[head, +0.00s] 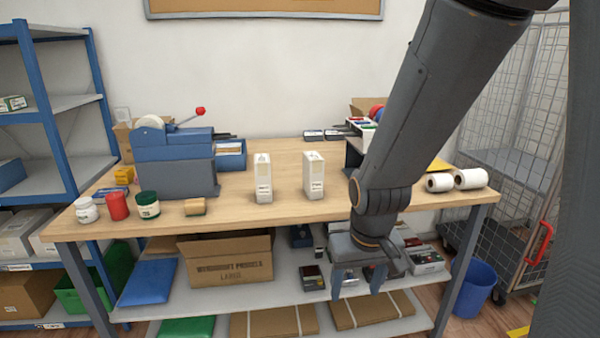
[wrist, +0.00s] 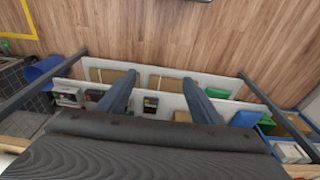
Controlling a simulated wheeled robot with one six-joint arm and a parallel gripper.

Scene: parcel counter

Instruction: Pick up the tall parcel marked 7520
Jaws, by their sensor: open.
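Two tall white parcels stand upright on the wooden counter (head: 240,215), apart from each other: a left parcel (head: 263,180) and a right parcel (head: 313,176). Both carry front markings too small to read, so I cannot tell which is 7520. My gripper (head: 358,282) hangs in front of the counter's front edge, right of and lower than both parcels, with its fingers pointing down. It is open and empty. In the wrist view, the spread fingers of my gripper (wrist: 158,82) show over the lower shelf and floor; neither tall parcel is visible there.
A blue tape dispenser (head: 175,160), a red jar (head: 117,206), a green jar (head: 148,205) and a small box (head: 195,207) stand left of the parcels. White rolls (head: 470,179) lie at the right end. Counter around the two parcels is clear.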

